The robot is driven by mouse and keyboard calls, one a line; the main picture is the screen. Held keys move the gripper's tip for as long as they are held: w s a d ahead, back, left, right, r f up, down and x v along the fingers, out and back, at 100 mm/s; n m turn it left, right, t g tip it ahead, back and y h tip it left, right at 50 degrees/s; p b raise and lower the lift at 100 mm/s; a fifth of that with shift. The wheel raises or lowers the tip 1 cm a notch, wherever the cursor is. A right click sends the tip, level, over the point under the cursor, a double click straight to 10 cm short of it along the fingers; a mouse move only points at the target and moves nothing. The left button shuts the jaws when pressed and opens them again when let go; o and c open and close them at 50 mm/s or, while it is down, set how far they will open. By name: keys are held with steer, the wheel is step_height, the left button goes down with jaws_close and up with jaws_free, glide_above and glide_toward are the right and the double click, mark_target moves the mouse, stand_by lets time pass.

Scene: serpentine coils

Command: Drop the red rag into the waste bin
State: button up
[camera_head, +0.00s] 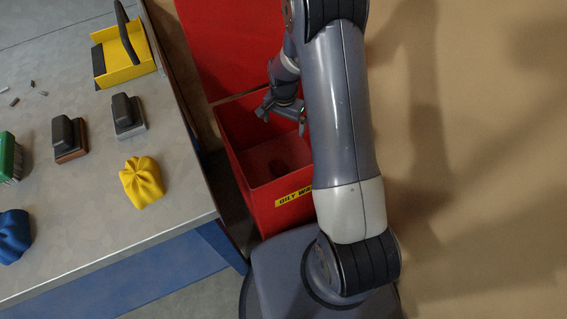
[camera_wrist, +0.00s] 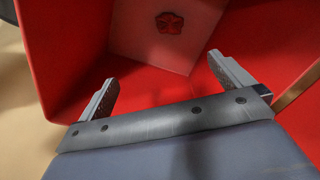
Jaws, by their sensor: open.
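The red waste bin (camera_head: 278,205) stands open on the floor beside the table, with a yellow label on its front. My gripper (camera_head: 283,120) is over the bin's mouth, its jaws apart and empty. In the wrist view, the open fingers of my gripper (camera_wrist: 162,70) point down into the bin (camera_wrist: 62,50). The crumpled red rag (camera_wrist: 169,22) lies on the pale bin bottom, well beyond the fingertips and apart from them. In the head view a dark patch shows inside the bin; I cannot tell whether it is the rag.
The grey-topped table (camera_head: 90,220) at left holds a yellow rag (camera_head: 142,183), a blue rag (camera_head: 14,236), a green brush (camera_head: 9,157), two dark-handled blocks, and a yellow dustpan (camera_head: 122,58). The red lid (camera_head: 225,45) stands up behind the bin. Open floor (camera_head: 490,180) lies right.

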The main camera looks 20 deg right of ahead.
step_height(320, 180, up, 11)
steer(key=p, duration=0.1)
stand_by(0.5)
steer(key=shift+f, duration=0.2)
step_height(320, 180, down, 10)
steer(key=b, duration=0.1)
steer(key=shift+r+p, duration=1.75)
steer(key=shift+r, duration=0.6)
